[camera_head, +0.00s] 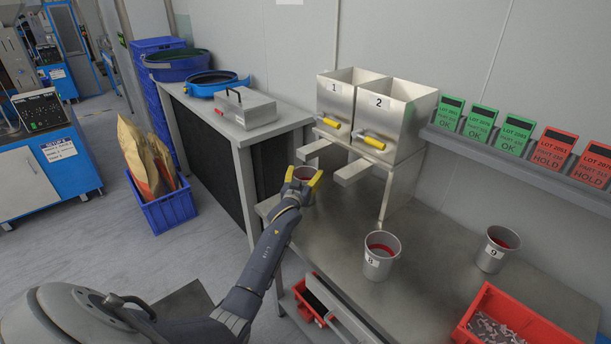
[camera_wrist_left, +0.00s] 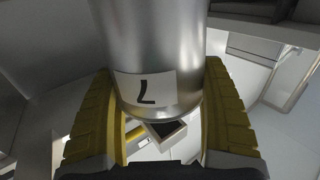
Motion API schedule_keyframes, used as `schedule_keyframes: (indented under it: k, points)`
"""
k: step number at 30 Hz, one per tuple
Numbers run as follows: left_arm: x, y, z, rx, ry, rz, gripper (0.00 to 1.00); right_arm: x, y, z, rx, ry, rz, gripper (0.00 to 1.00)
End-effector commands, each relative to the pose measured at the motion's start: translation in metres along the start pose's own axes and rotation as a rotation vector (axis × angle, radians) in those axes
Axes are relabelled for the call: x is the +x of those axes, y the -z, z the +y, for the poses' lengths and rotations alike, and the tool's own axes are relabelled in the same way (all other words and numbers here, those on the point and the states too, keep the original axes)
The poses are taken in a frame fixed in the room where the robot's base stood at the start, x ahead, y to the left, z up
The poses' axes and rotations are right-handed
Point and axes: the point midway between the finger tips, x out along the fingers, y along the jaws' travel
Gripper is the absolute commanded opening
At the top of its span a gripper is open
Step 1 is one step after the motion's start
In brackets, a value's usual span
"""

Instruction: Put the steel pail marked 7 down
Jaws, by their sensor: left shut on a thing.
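The steel pail marked 7 (camera_head: 305,171) is between the yellow fingers of my left gripper (camera_head: 303,177), near the table's left edge by the chute under hopper 1. Its inside looks reddish. In the left wrist view the pail (camera_wrist_left: 155,40) fills the upper middle, with its white label upside down. The yellow fingers of my left gripper (camera_wrist_left: 158,85) are shut on it from both sides. I cannot tell whether the pail's base touches the steel table (camera_head: 345,275). My right gripper is not in view.
Pail 8 (camera_head: 381,257) and pail 9 (camera_head: 496,250) stand on the table to the right. A red bin (camera_head: 512,316) of small parts is at the front right. Hoppers 1 (camera_head: 334,104) and 2 (camera_head: 379,118) stand behind. Bare table lies between pails 7 and 8.

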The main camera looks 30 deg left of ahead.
Motion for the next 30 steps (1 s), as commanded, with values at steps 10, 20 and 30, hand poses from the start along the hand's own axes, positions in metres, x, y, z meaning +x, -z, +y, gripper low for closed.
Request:
schedule_keyframes:
  k: [10, 20, 30]
  points:
    - [0.0, -0.003, 0.0, 0.001, 0.0, -0.001, 0.83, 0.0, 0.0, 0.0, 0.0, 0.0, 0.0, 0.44]
    - [0.0, -0.003, 0.0, 0.001, 0.0, 0.0, 0.99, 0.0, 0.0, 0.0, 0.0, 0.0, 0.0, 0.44]
    - [-0.016, 0.0, 0.0, 0.001, 0.0, 0.0, 0.99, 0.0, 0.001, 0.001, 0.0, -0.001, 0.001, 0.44]
